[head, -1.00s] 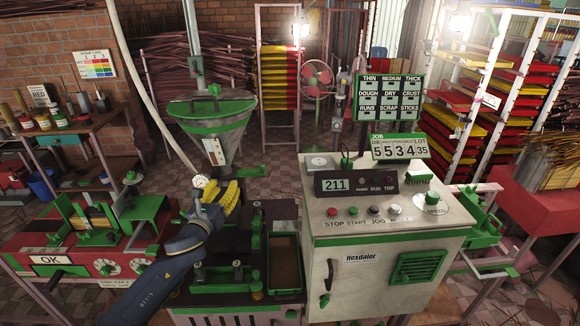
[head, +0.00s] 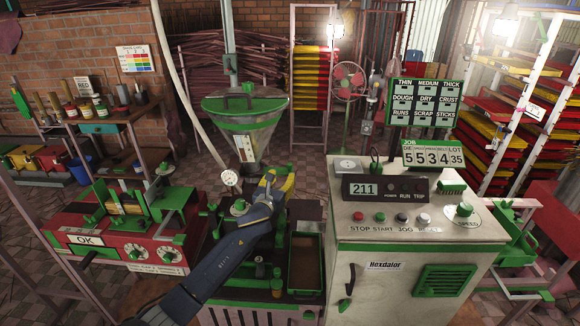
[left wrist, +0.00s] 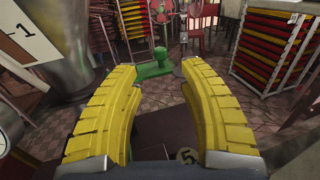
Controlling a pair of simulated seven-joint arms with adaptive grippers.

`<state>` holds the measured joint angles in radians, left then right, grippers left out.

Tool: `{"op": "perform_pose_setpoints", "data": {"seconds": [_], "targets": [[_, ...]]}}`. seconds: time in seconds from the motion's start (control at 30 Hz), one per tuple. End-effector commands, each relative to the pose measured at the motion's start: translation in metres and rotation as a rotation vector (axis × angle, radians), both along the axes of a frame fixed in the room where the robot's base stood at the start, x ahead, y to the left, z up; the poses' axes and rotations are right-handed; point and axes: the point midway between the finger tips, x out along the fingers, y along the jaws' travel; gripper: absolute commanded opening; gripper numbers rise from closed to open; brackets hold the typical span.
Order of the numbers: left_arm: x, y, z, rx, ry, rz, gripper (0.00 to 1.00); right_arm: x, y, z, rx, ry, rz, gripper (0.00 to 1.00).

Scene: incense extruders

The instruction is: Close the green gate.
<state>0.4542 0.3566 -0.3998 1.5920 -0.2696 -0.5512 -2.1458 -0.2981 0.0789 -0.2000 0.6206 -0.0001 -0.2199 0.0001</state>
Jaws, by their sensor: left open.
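The green gate handle (left wrist: 155,64) shows in the left wrist view as a flat bar with an upright knob, just beyond my fingertips and beside the grey hopper cone. In the head view it is mostly hidden by my gripper, at the right of the hopper (head: 246,135) base. My left gripper (left wrist: 152,78) is open, its two yellow fingers spread, with nothing between them. In the head view my left gripper (head: 282,180) is just right of the hopper's lower end, over the machine. I cannot tell whether a finger touches the handle. My right gripper is not in view.
The control cabinet (head: 415,200) with its buttons stands close to the right of my left gripper. The red test bench (head: 120,235) marked OK is at the left. A round gauge (head: 229,178) and a dark tray (head: 305,262) are near my arm.

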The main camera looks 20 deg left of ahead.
Motion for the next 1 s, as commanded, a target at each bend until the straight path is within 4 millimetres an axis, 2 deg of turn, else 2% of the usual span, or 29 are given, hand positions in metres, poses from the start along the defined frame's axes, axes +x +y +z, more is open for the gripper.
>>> {"op": "perform_pose_setpoints", "data": {"seconds": [0.2, 0.5, 0.7, 1.0], "targets": [[0.037, -0.001, 0.001, -0.002, -0.001, 0.001, 0.41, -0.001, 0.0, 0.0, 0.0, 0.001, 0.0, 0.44], [0.073, -0.002, 0.0, -0.002, 0.0, 0.001, 0.41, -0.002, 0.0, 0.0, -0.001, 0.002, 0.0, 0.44], [0.085, -0.002, 0.0, -0.002, 0.0, 0.0, 0.41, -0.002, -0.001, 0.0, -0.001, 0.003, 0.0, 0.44], [0.09, -0.003, 0.0, 0.0, 0.0, 0.0, 0.41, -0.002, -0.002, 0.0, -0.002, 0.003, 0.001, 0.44]]}}
